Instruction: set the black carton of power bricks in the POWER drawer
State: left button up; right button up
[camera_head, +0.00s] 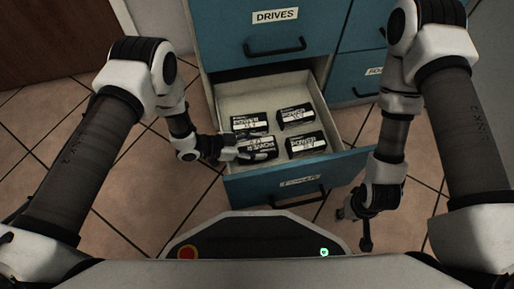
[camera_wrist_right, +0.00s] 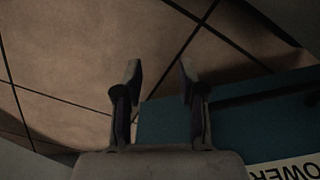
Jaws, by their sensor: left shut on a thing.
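The POWER drawer (camera_head: 238,186) is pulled open below the DRIVES drawer. Its upside-down label (camera_wrist_right: 290,170) is partly in the right wrist view. My left gripper (camera_head: 238,148) is shut on a black carton (camera_head: 259,151) with a white POWER label, at the drawer's near left. I cannot tell whether this carton touches the drawer floor. Other black POWER cartons are in the drawer: one at far left (camera_head: 250,121), one at far right (camera_head: 296,116), one at near right (camera_head: 306,145). My right gripper (camera_wrist_right: 160,75) is open and empty, outside the drawer's right front corner.
The blue cabinet has a closed DRIVES drawer (camera_head: 290,32) above and other closed drawers (camera_head: 360,75) at right. The tiled floor (camera_head: 150,185) is clear left of the drawer. Bare drawer floor shows between the cartons and along the right side.

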pick_arm(q)
jog(key=shift+r, duration=0.25)
jog(key=shift+f+b, duration=0.3)
jog(key=shift+f, duration=0.4)
jog(key=o, duration=1.5)
jog(key=shift+c, duration=0.2)
jog(key=shift+r, duration=0.15)
jog(key=shift+a+r+p, duration=0.25)
jog(key=shift+r+p, duration=0.2)
jog(key=shift+r, duration=0.05)
jog(key=shift+a+r+p, duration=0.2)
jog(key=shift+r+p, duration=0.2)
jog(key=shift+r, duration=0.05)
jog(key=p+v, duration=0.4)
jog(key=v, duration=0.7)
jog(key=shift+f, duration=0.2)
